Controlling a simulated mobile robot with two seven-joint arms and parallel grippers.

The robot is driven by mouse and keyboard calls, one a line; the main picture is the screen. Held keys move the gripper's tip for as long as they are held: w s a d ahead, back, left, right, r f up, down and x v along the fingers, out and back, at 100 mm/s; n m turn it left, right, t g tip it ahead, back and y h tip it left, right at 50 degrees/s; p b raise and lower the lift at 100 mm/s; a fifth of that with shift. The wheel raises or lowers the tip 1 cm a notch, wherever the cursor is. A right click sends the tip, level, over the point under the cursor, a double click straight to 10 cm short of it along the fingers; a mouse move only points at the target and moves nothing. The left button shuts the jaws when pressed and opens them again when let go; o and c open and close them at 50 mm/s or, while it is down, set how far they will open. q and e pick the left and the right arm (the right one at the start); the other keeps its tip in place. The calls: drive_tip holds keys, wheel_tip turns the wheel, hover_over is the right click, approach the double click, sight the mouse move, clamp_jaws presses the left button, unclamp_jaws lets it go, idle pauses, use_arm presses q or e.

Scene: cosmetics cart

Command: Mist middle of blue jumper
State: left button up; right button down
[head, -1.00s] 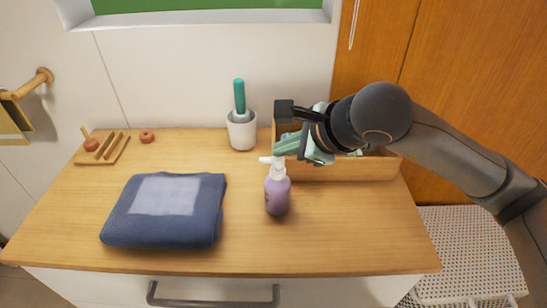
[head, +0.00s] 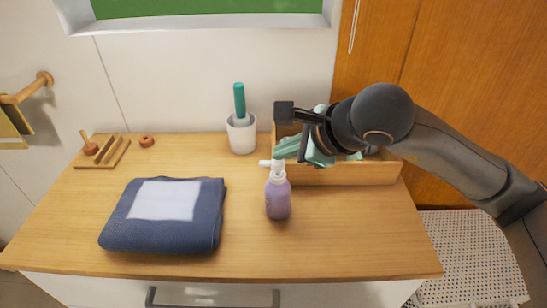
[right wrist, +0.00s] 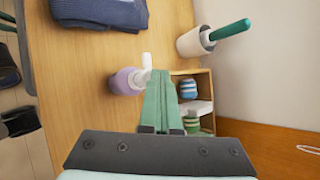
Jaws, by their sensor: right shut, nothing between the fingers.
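The folded blue jumper (head: 120,232) lies on the left part of the wooden counter, with a pale square patch (head: 164,200) on its top middle. A purple spray bottle (head: 278,200) with a white nozzle stands upright to the right of the jumper, its nozzle pointing left. The bottle also shows in the right wrist view (right wrist: 125,81). My right gripper (head: 282,150) is shut and empty, just behind and above the bottle's nozzle. Its green fingers (right wrist: 160,100) are together in the right wrist view, beside the bottle. My left gripper is not in view.
A white cup (head: 241,134) with a green-handled tool stands at the back. A small wooden rack (head: 100,152) and knob (head: 147,141) sit back left. The front counter is clear.

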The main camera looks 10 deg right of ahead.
sight(284, 163)
drive_tip(key=shift+r, duration=0.35)
drive_tip(key=shift+r+p, duration=1.75)
drive_tip(key=shift+r, duration=1.25)
drive_tip(key=shift+f, duration=0.1)
